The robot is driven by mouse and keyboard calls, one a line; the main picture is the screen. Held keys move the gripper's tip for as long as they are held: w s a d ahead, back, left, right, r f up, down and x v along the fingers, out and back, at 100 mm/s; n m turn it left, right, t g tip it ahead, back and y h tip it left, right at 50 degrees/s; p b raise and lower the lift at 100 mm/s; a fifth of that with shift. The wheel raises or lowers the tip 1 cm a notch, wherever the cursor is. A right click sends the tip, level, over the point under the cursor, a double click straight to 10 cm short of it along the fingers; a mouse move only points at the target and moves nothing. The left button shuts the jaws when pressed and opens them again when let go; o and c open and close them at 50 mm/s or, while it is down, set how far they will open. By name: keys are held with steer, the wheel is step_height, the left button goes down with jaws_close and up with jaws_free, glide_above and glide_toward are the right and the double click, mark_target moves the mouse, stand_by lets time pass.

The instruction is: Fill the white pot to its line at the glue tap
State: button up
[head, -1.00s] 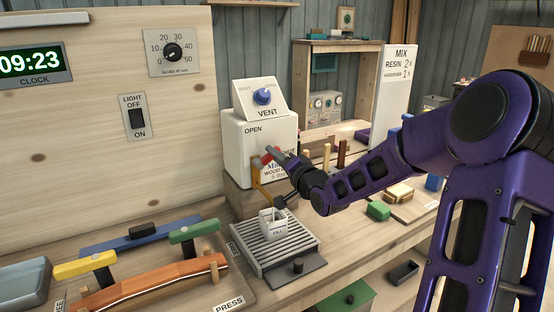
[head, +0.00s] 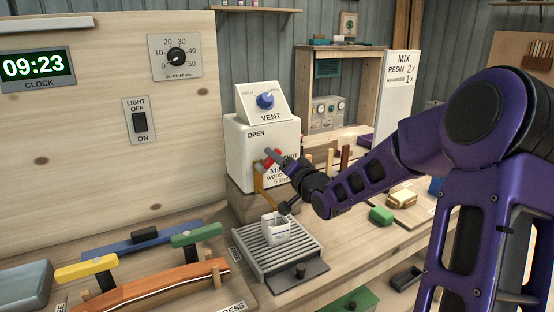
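The white pot (head: 275,229), marked FILL, stands upright on the slatted grey drip tray (head: 262,258). It is below the front of the white glue container (head: 246,160), whose vent knob (head: 265,101) is blue. The red tap handle (head: 267,163) is on the container's front, close to the word OPEN. My gripper (head: 275,157) is at this handle; whether its fingers are open or closed on it is too small to tell. A thin amber strip (head: 262,182) shows under the tap, partly behind my arm. The pot's line and the level inside cannot be made out.
A curved wooden stringer (head: 160,287) lies in a press with yellow and green handles (head: 197,235) at front left. My arm crosses the bench from the right.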

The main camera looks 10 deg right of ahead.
steer(key=shift+o, duration=0.7)
steer(key=p+v, duration=0.2)
steer(key=v, duration=1.5)
steer(key=shift+s+p, duration=0.2)
steer(key=shift+p, duration=0.2)
